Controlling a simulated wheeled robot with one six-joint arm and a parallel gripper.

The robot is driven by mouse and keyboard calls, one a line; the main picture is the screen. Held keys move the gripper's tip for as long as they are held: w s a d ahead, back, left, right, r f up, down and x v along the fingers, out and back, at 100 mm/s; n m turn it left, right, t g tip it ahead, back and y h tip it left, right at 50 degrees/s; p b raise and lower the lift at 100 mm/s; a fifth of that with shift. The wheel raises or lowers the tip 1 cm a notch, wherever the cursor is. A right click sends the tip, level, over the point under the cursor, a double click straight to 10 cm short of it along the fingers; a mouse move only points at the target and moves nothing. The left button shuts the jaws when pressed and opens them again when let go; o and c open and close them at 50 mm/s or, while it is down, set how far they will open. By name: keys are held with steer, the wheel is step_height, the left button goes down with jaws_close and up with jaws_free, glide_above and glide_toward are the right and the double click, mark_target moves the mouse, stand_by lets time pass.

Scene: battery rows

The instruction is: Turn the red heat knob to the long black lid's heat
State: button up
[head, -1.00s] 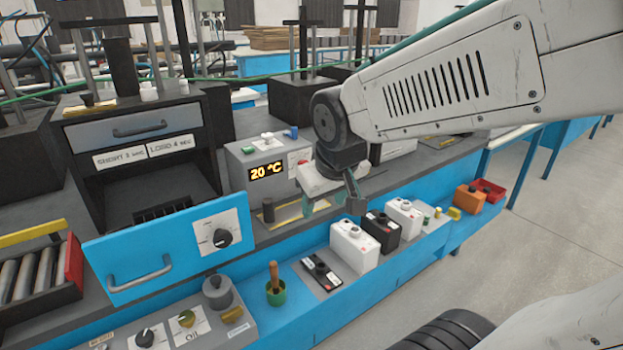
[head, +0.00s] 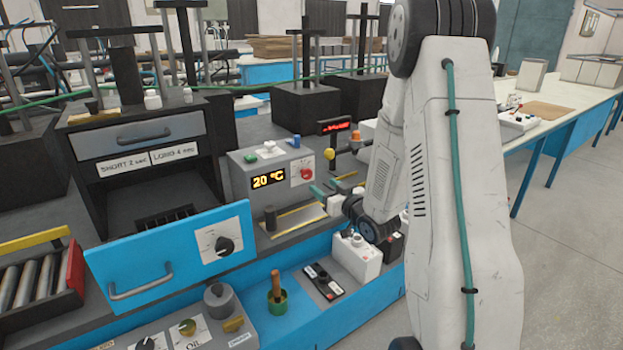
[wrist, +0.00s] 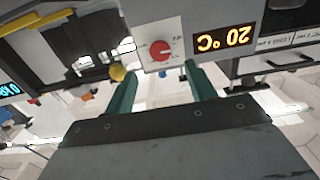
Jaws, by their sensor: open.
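The red heat knob (head: 306,173) sits on a white dial plate on the front of a grey box, right of a lit display (head: 269,180) reading 20 °C. In the wrist view the knob (wrist: 160,50) shows just beyond the fingertips, between their lines. My gripper (head: 329,185) is open and empty, its teal fingers pointing toward the dial, apart from the knob. A long flat black piece (head: 322,281), which looks like the long black lid, lies on the front ledge. Its label is too small to read.
A blue drawer front (head: 170,255) with a black dial and handle juts out at left. White (head: 355,262) and black (head: 390,246) cases stand below my gripper, partly behind my arm. A green cup (head: 277,300) with a wooden-handled tool stands on the ledge.

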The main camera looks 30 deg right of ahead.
mark_target(308, 175)
steer(key=w, duration=0.7)
steer(key=shift+w, duration=0.35)
steer(key=c, duration=1)
